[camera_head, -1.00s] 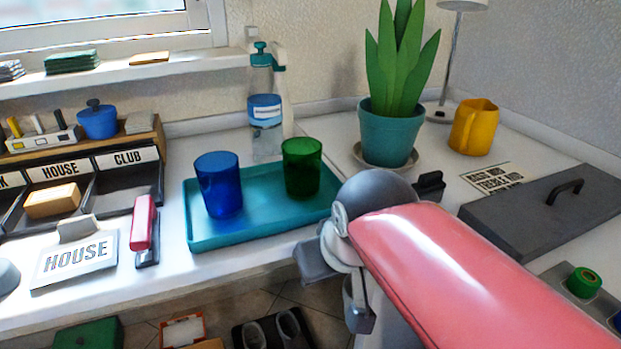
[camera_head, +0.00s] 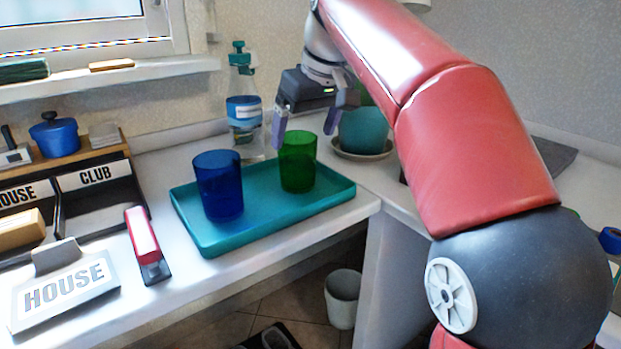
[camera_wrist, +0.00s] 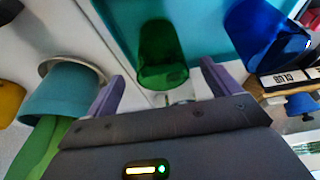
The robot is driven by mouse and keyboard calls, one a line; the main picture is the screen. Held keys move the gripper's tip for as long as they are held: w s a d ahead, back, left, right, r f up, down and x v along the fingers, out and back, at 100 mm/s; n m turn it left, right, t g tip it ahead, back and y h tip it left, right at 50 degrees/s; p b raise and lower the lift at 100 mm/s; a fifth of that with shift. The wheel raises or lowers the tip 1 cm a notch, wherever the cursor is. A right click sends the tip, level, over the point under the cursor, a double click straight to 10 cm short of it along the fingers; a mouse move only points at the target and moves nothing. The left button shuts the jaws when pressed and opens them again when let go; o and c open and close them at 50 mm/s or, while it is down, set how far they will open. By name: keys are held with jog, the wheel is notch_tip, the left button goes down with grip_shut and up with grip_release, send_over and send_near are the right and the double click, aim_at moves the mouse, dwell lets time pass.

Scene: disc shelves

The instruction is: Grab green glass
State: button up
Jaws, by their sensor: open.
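The green glass (camera_head: 297,162) stands upright on a teal tray (camera_head: 215,240), to the right of a blue glass (camera_head: 218,186). My gripper (camera_head: 304,128) is open and empty, with its purple fingers above and around the level of the green glass's rim. In the wrist view, the green glass (camera_wrist: 162,55) lies ahead of and between the two fingertips (camera_wrist: 165,78). I cannot tell whether a finger touches it. The blue glass (camera_wrist: 268,35) is at the upper right there.
A spray bottle (camera_head: 244,110) stands behind the tray. A teal plant pot (camera_head: 364,132) on a saucer is close on the right. A red stapler (camera_head: 146,243) and a HOUSE sign (camera_head: 65,290) lie at the left. The tray's front right is bare.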

aim_at(297, 156)
jog(key=b+x, duration=0.2)
jog(key=x, duration=0.5)
jog(key=shift+a+f, duration=0.1)
jog(key=shift+f, duration=0.15)
jog(key=shift+c, duration=0.3)
jog(key=c, duration=1.2)
jog(key=shift+r, duration=0.1)
jog(key=shift+c, duration=0.3)
jog(key=shift+r, duration=0.15)
